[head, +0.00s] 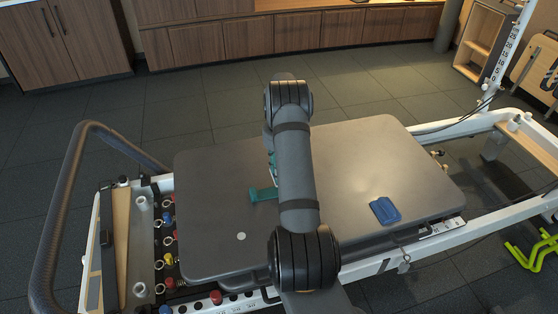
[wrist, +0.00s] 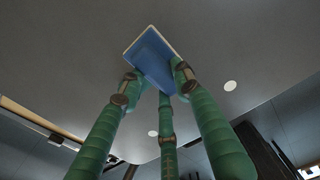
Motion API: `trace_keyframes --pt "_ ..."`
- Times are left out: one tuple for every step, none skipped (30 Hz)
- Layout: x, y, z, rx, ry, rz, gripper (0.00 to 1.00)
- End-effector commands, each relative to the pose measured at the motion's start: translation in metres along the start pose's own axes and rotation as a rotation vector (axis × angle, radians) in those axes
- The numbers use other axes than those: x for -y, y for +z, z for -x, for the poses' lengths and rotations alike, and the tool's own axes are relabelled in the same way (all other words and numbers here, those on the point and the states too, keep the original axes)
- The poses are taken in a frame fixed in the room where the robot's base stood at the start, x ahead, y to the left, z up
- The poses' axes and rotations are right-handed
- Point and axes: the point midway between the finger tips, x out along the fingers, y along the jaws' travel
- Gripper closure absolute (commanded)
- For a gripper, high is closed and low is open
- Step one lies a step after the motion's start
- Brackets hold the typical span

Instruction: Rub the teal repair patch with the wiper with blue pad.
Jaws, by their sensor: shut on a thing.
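My gripper (wrist: 155,84) has green fingers with brown joints. In the wrist view they close on a blue pad with a pale edge (wrist: 148,52), which I take for the wiper. The held wiper is hidden there. I cannot tell whether the pad touches the surface.
The grey carriage top (head: 345,150) is broad and mostly bare. A separate blue block (head: 384,210) lies on its right part. A small white disc (head: 241,236) lies near its front left. A dark curved bar (head: 70,190) rises at the left, beside coloured spring knobs (head: 168,258).

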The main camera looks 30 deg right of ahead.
Motion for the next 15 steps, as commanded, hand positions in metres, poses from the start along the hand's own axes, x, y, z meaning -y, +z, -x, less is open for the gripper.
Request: trace_keyframes --pt "0.0 0.001 0.008 0.002 0.0 0.0 0.89" --pt "0.0 0.001 0.011 0.002 0.0 0.0 0.89" --pt "0.0 0.001 0.015 0.002 0.0 -0.001 0.89" --pt "0.0 0.001 0.018 0.002 0.0 -0.001 0.89" --pt "0.0 0.001 0.02 0.002 0.0 -0.001 0.89" --pt "0.001 0.001 0.024 0.002 0.0 -0.002 0.89" --pt "0.001 0.001 0.026 0.002 0.0 -0.002 0.89" --pt "0.001 0.0 0.028 0.002 0.0 -0.002 0.89" --pt "0.001 0.0 0.03 0.001 0.0 -0.003 0.89" --pt "0.001 0.0 0.031 0.001 0.0 -0.003 0.89" --pt "0.001 0.0 0.032 0.001 0.0 -0.003 0.89" --pt "0.001 0.0 0.032 0.0 0.0 -0.003 0.89" --pt "0.001 0.0 0.032 0.0 0.001 -0.003 0.89" --pt "0.001 0.0 0.032 0.0 0.001 -0.003 0.89" --pt "0.001 0.0 0.032 0.0 0.0 -0.003 0.89"
